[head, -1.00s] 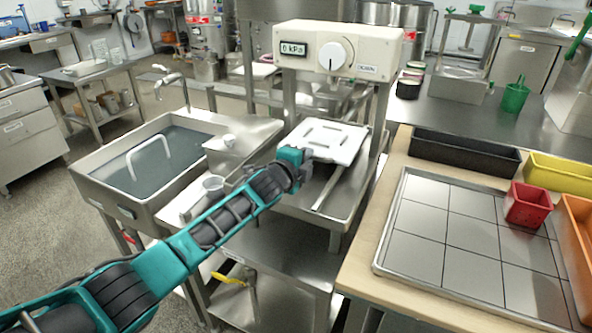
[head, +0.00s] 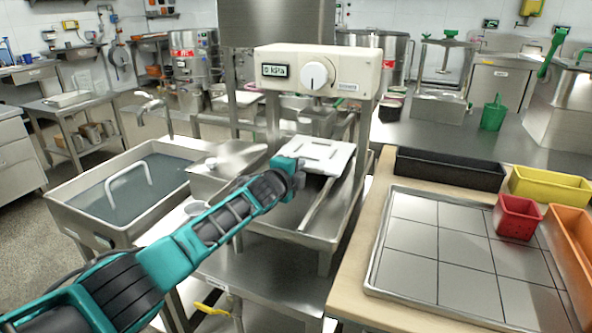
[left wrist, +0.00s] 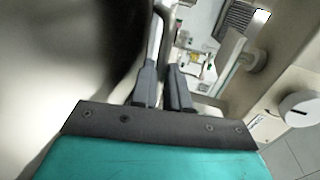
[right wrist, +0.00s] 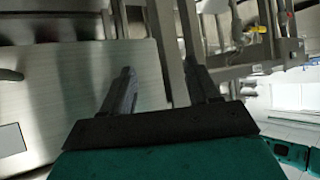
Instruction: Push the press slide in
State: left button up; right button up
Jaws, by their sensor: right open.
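The press (head: 318,72) has a cream head with a gauge and a round white dial (head: 315,76). Under it a pale flat slide (head: 316,152) with slots in its top lies over a steel tray (head: 318,240). My left gripper (head: 297,166) is at the slide's near left edge; the arm partly hides it, so contact cannot be told. In the left wrist view my left gripper's fingers (left wrist: 163,78) are close together with nothing clearly between them. My right gripper (right wrist: 160,80) is open and empty in the right wrist view, outside the head view.
A sink (head: 60,207) with water and a tap stands left of the press. A wooden table (head: 345,285) to the right bears a tiled tray (head: 372,270), a red bin (head: 517,218) and black, yellow and orange bins. The floor at far left is clear.

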pick_arm(q)
jog(key=shift+o, duration=0.8)
jog(key=shift+w+d, duration=0.15)
jog(key=shift+o, duration=1.2)
pick_arm(e)
jog(key=shift+f, duration=0.1)
pick_arm(q)
jog(key=shift+p+v, duration=0.55)
jog(key=shift+v, duration=0.25)
jog(key=p+v, duration=0.3)
jog(key=v, duration=0.7)
jog(key=shift+s+r, duration=0.1)
jog(key=shift+s, duration=0.25)
jog(key=shift+s+a+p, duration=0.25)
jog(key=shift+s+p, duration=0.05)
pick_arm(e)
jog(key=shift+s+d+r+h, duration=0.15)
jog(key=shift+s+d+r, duration=0.1)
jog(key=shift+d+r, duration=0.25)
jog(key=shift+s+d+r+h, duration=0.15)
jog(key=shift+s+d+r, duration=0.05)
jog(key=shift+d+r, duration=0.25)
pick_arm(q)
jog(key=shift+s, duration=0.1)
pick_arm(e)
jog(key=shift+a, duration=0.1)
